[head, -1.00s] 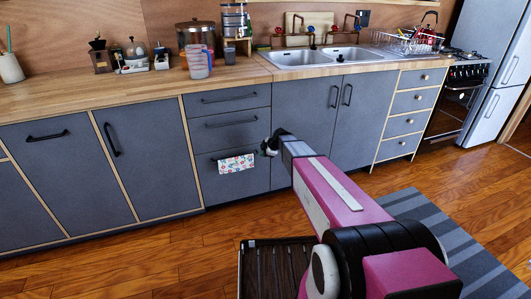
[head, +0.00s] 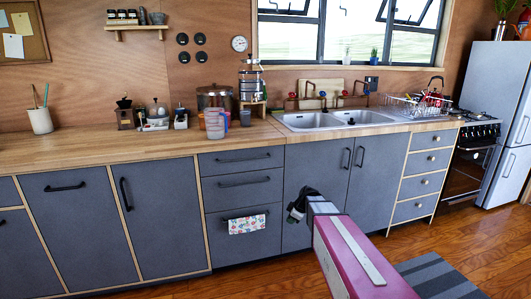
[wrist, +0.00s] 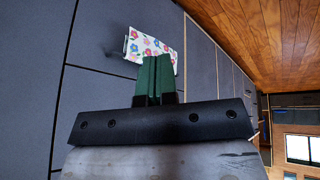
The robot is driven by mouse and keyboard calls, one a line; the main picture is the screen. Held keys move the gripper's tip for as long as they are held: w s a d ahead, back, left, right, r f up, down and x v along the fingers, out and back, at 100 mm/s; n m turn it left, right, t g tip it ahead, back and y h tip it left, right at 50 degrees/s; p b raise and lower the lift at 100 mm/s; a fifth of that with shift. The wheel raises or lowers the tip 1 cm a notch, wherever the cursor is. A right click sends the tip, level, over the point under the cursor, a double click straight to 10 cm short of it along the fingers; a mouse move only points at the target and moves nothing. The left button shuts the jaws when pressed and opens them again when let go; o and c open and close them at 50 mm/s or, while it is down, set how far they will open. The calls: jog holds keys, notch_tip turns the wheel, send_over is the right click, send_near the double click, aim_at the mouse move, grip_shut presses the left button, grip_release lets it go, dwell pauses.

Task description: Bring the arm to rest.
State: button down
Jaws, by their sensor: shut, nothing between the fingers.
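My gripper (head: 297,207) is at the end of my pink arm, in front of the grey lower cabinets, right of the drawer stack. In the wrist view its two green fingers (wrist: 153,77) are together with nothing between them. A white towel with a flower pattern (head: 246,224) hangs on the lowest drawer's handle, left of my gripper in the head view. The towel also shows just beyond the fingertips in the wrist view (wrist: 154,46). I cannot tell the exact gap between fingers and towel.
The wooden counter (head: 90,150) runs above the cabinets, with a double sink (head: 340,119) and a dish rack (head: 415,106). A stove (head: 470,165) and fridge (head: 495,105) stand at the right. A striped rug (head: 440,277) lies on the wooden floor.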

jog(key=s+d+m+g+h, duration=0.1)
jog(key=s+d+m+h, duration=0.1)
jog(key=s+m, duration=0.5)
jog(key=s+d+m+g+h, duration=0.2)
jog(key=s+d+m, duration=0.2)
jog(key=s, duration=1)
jog(key=m, duration=0.3)
jog(key=shift+s+h, duration=0.3)
jog(key=shift+s, duration=0.05)
